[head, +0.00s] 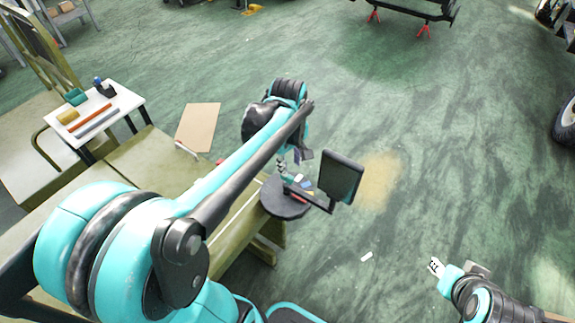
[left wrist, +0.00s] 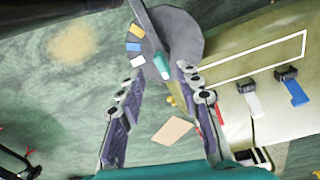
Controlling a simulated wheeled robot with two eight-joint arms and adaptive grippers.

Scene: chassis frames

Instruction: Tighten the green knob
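A dark round disc (head: 284,199) stands at the bench end under my left gripper; it also shows in the left wrist view (left wrist: 195,32). A small green piece (left wrist: 181,71), perhaps the green knob, is beside the tip of the right-hand finger in the left wrist view. I cannot tell whether they touch. A teal-ended grey bar (left wrist: 150,38) crosses the disc beside it. My left gripper (left wrist: 162,77) has its fingers wide apart with nothing clearly held; in the head view the arm partly hides it (head: 292,166). My right gripper (head: 436,266) is at lower right, away from the bench, its fingers unclear.
A dark screen (head: 341,175) on an arm stands right of the disc. A white lever (left wrist: 253,103) and a blue lever (left wrist: 294,89) sit on the bench. A small white table (head: 105,108) stands left. The green floor at right is mostly clear.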

